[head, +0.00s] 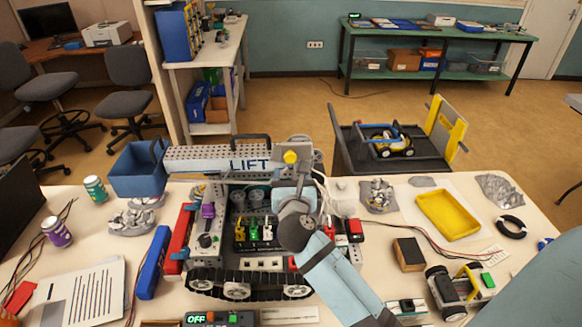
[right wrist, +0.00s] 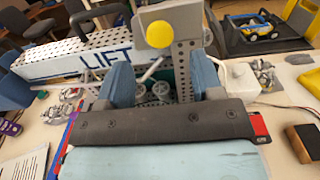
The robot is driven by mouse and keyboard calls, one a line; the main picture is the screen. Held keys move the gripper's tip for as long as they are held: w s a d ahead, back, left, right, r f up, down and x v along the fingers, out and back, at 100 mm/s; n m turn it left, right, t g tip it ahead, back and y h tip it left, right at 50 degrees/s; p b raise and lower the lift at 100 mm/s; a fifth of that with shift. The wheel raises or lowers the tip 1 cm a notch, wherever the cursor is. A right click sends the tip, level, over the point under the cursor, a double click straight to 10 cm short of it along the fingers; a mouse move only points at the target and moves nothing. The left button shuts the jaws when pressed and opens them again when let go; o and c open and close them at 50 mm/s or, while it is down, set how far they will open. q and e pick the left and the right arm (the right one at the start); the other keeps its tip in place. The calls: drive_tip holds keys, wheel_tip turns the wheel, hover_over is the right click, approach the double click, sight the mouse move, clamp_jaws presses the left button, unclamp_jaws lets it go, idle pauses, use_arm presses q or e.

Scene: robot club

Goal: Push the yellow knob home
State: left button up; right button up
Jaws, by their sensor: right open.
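The yellow knob (head: 290,157) is a round disc on the end of a grey perforated bracket, at the right end of the grey beam marked LIFT (head: 225,159). The beam lies across the top of a tracked robot (head: 236,286) on the table. In the right wrist view the knob (right wrist: 159,34) shows face-on, beyond and above the fingertips. My right gripper (head: 293,180) is just below and in front of the knob in the head view. Its two blue fingers (right wrist: 165,72) are apart with nothing gripped between them. My left gripper is not in view.
A blue bin (head: 138,180) stands behind the robot at the left. A yellow tray (head: 447,215), a black ring (head: 511,226) and a brown block (head: 408,254) lie to the right. A small wheeled vehicle (head: 452,292) is at the front right.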

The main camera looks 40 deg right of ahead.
drive_tip(key=b+v, duration=0.1)
drive_tip(key=v, duration=0.6)
drive_tip(key=shift+s+a, duration=0.2)
drive_tip(key=shift+s, duration=0.1)
drive_tip(key=s+a+f+n+t+y+p, duration=0.1)
drive_tip(key=s+a+f+n+t+y, duration=0.3)
drive_tip(key=n, duration=1.2)
drive_tip(key=s+a+f+n+y, duration=0.2)
drive_tip(key=a+f+n+y, duration=0.55)
drive_tip(key=n, duration=0.75)
drive_tip(key=s+f+n+g, duration=0.2)
drive_tip(key=s+f+n, duration=0.1)
drive_tip(key=f+n, duration=0.1)
drive_tip(key=s+d+f+n+g, duration=0.1)
drive_tip(key=s+f+n+g, duration=0.2)
drive_tip(key=f+n, duration=0.2)
drive_tip(key=s+f+n+g+y+p, duration=0.1)
drive_tip(key=s+f+n+g, duration=0.2)
drive_tip(key=s+f+n, duration=0.1)
drive_tip(key=shift+s+d+f+n, duration=0.1)
drive_tip(key=shift+d+f+n, duration=0.15)
drive_tip(key=shift+n, duration=0.45)
